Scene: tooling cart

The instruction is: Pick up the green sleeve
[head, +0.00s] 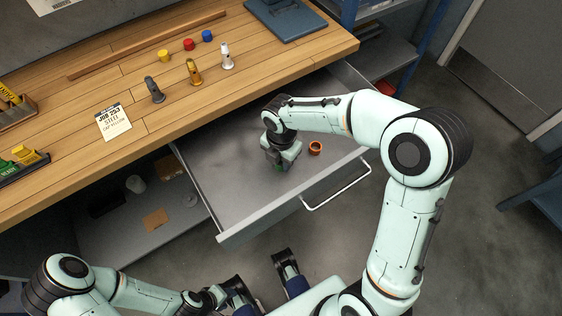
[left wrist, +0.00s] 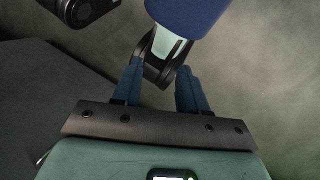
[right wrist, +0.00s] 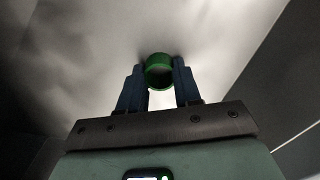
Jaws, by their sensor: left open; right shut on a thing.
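The green sleeve (right wrist: 159,70) is a short ring between the two blue fingers of my right gripper (right wrist: 160,88) in the right wrist view. The fingers are shut on it, low over the grey floor of the open drawer (head: 250,205). In the head view the right gripper (head: 279,164) points down inside the drawer and mostly hides the sleeve. I cannot tell whether the sleeve touches the drawer floor. My left gripper (left wrist: 154,88) is open and empty, over the floor away from the drawer.
An orange ring (head: 315,148) lies in the drawer right of my right gripper. The drawer handle (head: 338,188) sticks out in front. Above, the wooden bench (head: 120,85) carries small grey, gold and white stands, coloured caps, a paper card (head: 113,121) and a blue case (head: 286,17).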

